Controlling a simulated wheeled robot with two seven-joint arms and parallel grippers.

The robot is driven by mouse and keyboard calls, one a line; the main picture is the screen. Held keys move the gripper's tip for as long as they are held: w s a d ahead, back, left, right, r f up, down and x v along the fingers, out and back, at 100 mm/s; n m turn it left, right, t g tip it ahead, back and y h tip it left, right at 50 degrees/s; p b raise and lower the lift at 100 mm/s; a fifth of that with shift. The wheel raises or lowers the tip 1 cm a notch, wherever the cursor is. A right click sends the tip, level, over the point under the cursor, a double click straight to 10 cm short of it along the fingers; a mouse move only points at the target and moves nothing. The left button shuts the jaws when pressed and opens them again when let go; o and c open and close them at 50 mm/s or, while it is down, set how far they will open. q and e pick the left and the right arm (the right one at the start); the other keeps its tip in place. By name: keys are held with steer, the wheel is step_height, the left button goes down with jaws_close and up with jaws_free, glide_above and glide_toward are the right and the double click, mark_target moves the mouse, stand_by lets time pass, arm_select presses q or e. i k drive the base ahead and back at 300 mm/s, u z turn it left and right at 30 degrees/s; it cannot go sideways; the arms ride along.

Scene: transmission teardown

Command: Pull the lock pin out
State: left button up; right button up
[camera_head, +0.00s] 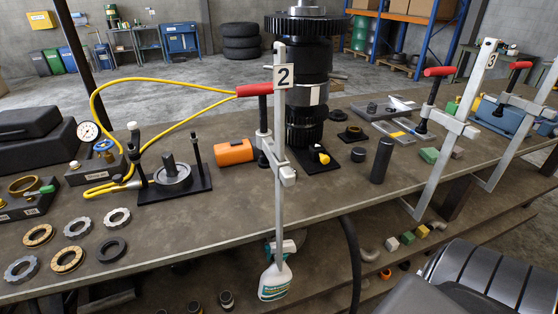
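A tall dark gear stack (308,75) stands upright on a black base plate (318,166) near the middle of the bench. A small yellow and black part (319,154) sits at its foot on the right; I cannot tell whether this is the lock pin. No other part is clearly a lock pin. A clamp marked 2 (280,150), with a red handle (254,90), stands in front of the stack and hides part of it. Neither of my grippers is in view.
More red-handled clamps (452,130) stand along the bench (215,220) to the right. The front middle is clear.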

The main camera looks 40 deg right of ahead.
mark_target(324, 159)
steer(key=u, duration=2.55)
steer(key=k, duration=2.5)
steer(key=z, duration=2.45)
